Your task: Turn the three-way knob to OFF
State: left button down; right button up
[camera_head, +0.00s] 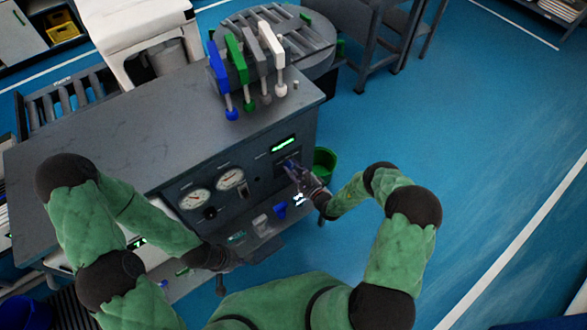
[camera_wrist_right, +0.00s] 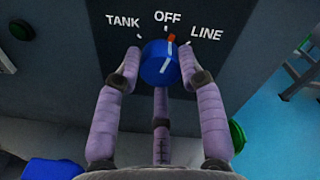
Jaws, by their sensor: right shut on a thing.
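The three-way knob (camera_wrist_right: 160,62) is round and blue, with a white line and a red tip, on a dark panel marked TANK, OFF and LINE. The red tip points up near the OFF mark, slightly to its right on the LINE side. My right gripper (camera_wrist_right: 158,72) is shut on the knob, with purple fingers on both sides and a third below. In the head view, my right gripper (camera_head: 293,168) meets the panel and mostly hides the knob. My left gripper (camera_head: 228,262) is low in front of the bench, away from the knob; its fingers are unclear.
The bench (camera_head: 120,135) carries blue, green, grey and white levers (camera_head: 245,60) on top. Two round gauges (camera_head: 213,189) and a green display (camera_head: 284,143) are on its front. A green bin (camera_head: 325,161) stands beside it.

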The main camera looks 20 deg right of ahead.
jog(key=shift+w+a+r+n, duration=0.1)
jog(key=shift+r+n, duration=0.1)
jog(key=shift+n, duration=1.2)
jog(key=o, duration=1.1)
jog(key=shift+a, duration=0.1)
jog(key=shift+f, duration=0.1)
jog(key=shift+s+d, duration=0.3)
jog(key=shift+s, duration=0.15)
jog(key=v, duration=1.1)
